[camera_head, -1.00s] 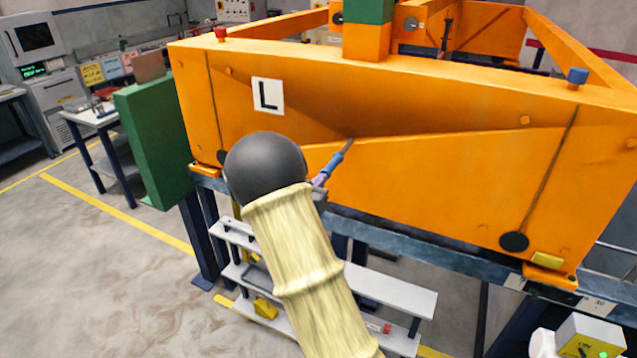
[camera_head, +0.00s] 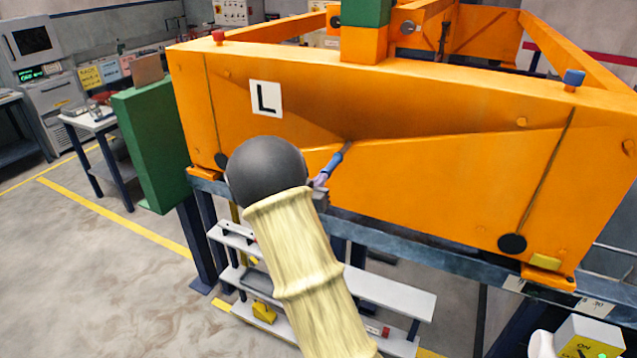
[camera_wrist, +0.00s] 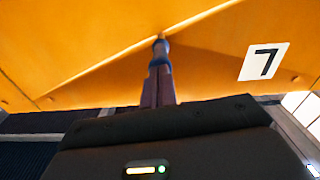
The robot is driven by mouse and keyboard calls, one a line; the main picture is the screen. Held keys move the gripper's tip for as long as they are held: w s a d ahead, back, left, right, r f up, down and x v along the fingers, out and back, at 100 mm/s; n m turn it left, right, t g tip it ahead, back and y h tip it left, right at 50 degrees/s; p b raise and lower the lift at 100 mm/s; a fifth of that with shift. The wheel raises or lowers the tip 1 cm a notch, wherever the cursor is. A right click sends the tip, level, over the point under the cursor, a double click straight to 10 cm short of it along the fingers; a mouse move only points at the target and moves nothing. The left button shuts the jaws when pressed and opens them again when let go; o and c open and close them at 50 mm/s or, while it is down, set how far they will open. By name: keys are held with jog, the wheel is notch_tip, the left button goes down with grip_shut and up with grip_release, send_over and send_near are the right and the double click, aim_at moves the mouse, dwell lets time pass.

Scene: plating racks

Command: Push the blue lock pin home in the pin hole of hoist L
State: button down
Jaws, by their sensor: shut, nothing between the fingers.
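A blue pin head (camera_head: 574,77) stands upright on the top right corner of the orange frame (camera_head: 450,195), with a short neck under it; its hole is hidden. A white plate with a black L (camera_head: 265,98) is on the frame's front face, and shows upside down in the wrist view (camera_wrist: 264,61). My gripper (camera_head: 346,149) is shut at the middle of that face, by the sloping ridge, far left of the pin head. Its narrow fingers look purple, then blue, with a greyish tip (camera_wrist: 161,40). I cannot tell whether the tip touches the panel.
A red pin head (camera_head: 219,36) stands on the top left corner. Dark cords run down the face to black discs (camera_head: 512,244). A green block (camera_head: 148,150) is at left. White steps (camera_head: 390,292) stand below the frame, and a control box (camera_head: 590,340) is at lower right.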

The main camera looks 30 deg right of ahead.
aim_at(328, 172)
jog(key=shift+b+x, duration=0.5)
jog(key=shift+x, duration=3.75)
dwell(0.9)
jog(key=shift+a+f, duration=0.1)
jog(key=shift+s+a+b, duration=0.35)
jog(key=shift+s+a, duration=0.1)
jog(key=shift+a, duration=0.1)
jog(key=shift+v, duration=0.75)
jog(key=b+v, duration=0.7)
jog(key=v, duration=1)
jog(key=shift+s+a, duration=0.1)
jog(key=shift+s, duration=0.05)
